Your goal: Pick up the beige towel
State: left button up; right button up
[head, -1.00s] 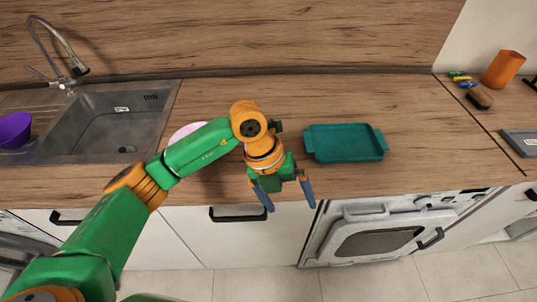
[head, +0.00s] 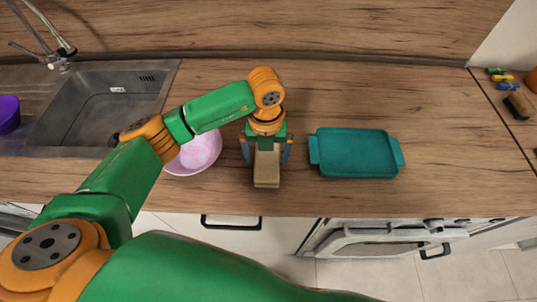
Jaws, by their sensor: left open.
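The beige towel (head: 267,175) is a narrow folded block on the wooden counter near its front edge, in the middle of the head view. My left gripper (head: 266,157) is over it, pointing down, with one blue-grey finger on each side of the towel. The gripper is open. The far end of the towel is hidden under the gripper's body. I cannot tell whether the fingers touch the towel. My right gripper is not in the view.
A teal tray (head: 355,153) stands just right of the gripper. A pink bowl (head: 185,166) is to the left, partly behind my left arm. The metal sink (head: 75,115) is further left. Small items, including a brush (head: 518,105), lie at the far right.

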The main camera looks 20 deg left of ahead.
aim_at(267, 160)
pick_arm(q)
jog(key=shift+s+f, duration=0.2)
jog(key=shift+f, duration=1.05)
jog(key=shift+w+f, duration=0.4)
jog(key=shift+s+r, duration=0.1)
jog(key=shift+s, duration=0.05)
jog(key=c, duration=1.2)
jog(key=shift+c, duration=1.1)
